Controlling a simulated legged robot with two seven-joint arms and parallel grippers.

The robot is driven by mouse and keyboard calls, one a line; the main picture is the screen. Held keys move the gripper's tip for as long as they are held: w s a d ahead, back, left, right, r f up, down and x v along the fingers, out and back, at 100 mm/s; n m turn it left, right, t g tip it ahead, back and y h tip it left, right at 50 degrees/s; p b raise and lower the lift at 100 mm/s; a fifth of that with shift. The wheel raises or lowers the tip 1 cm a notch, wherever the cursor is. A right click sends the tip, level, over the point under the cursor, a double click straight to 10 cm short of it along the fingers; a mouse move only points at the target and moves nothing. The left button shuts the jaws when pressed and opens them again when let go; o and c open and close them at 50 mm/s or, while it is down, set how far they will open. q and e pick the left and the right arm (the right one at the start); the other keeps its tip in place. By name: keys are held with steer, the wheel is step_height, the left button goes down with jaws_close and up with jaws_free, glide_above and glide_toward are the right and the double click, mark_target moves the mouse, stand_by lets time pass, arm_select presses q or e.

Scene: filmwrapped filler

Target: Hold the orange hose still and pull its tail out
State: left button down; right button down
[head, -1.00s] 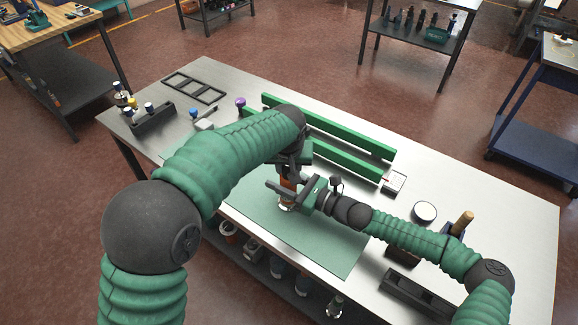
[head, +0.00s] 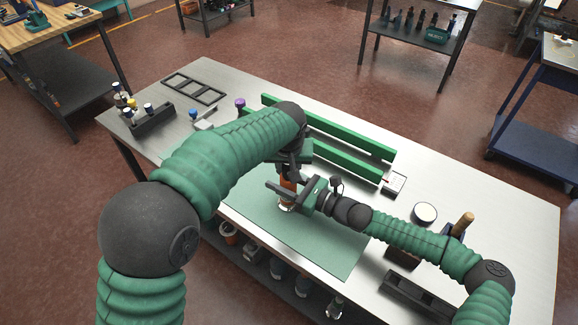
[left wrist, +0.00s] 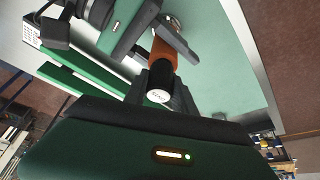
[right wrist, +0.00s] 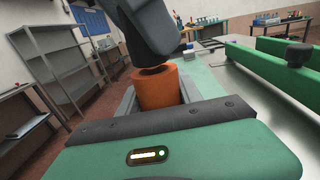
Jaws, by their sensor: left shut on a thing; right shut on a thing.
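The orange hose (head: 287,188) stands roughly upright over the green mat (head: 320,235), largely hidden by my grippers in the head view. In the right wrist view its orange body (right wrist: 158,88) sits between the fingers of my right gripper (right wrist: 160,95), which is shut on it from the side. My left gripper (head: 290,172) is above, shut on the upper end of the hose. The left wrist view shows a dark end with a pale face (left wrist: 158,95) between the left fingers (left wrist: 163,88), joined to the orange part. My right gripper also shows in the head view (head: 286,192).
Green rails (head: 345,160) lie behind the grippers. A black rack (head: 152,120) and an open frame (head: 195,88) are at the table's left. A round white-topped container (head: 424,212) and a wooden-handled tool (head: 463,222) stand right. The front mat is clear.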

arm_select(q)
steer(key=shift+r, duration=0.75)
arm_select(e)
steer(key=shift+f, duration=0.2)
arm_select(q)
steer(key=shift+r, duration=1)
arm_select(e)
steer(key=shift+s, duration=0.1)
arm_select(q)
steer(key=shift+r, duration=3.3)
arm_select(e)
steer(key=shift+r, duration=0.1)
steer(key=c, duration=0.7)
jaws_free()
steer(key=v, duration=1.2)
arm_select(q)
steer(key=shift+f, duration=0.15)
